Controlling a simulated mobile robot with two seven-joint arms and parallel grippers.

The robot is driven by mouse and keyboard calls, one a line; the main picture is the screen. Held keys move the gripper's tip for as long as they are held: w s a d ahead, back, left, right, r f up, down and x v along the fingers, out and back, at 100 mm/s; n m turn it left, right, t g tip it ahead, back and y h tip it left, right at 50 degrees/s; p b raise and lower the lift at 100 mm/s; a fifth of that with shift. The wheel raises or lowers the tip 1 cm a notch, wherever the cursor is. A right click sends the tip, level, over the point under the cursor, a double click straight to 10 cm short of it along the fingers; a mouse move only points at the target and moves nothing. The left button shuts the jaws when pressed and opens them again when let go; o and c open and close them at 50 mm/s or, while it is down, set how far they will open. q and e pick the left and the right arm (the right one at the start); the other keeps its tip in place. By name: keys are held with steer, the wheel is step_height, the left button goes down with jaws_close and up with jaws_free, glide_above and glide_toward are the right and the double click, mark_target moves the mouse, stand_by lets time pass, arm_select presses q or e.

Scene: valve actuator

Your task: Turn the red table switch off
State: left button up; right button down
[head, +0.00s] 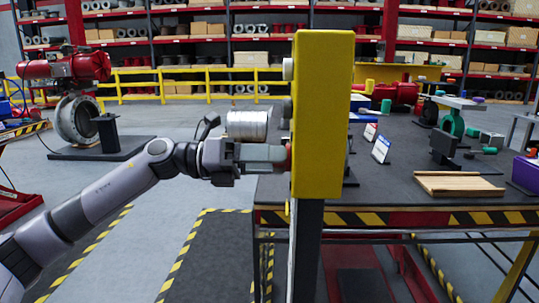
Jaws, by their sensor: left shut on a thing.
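A tall yellow box (324,110) on a dark post stands upright in the middle of the head view, seen nearly edge-on. A small red part (289,157), which looks like the red switch, sticks out of its left side and is mostly hidden by my fingers. My left gripper (280,155) comes in level from the left and is shut on this red part. Which way the switch is turned cannot be told. Pale and dark knobs (288,69) sit higher on the same side of the box. My right gripper is not in view.
A dark workbench (400,205) with signs, a wooden tray (458,184) and several tools stands behind and right of the box. A silver cylinder (248,124) shows just above my left gripper. A red valve actuator (75,68) stands at the left. The floor between is open.

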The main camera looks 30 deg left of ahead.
arm_select(q)
steer(key=shift+n, duration=0.5)
steer(key=o, duration=1.1)
steer(key=shift+c, duration=0.2)
steer(key=b+v, duration=0.4)
steer(key=v, duration=0.3)
steer(key=shift+s, duration=0.15)
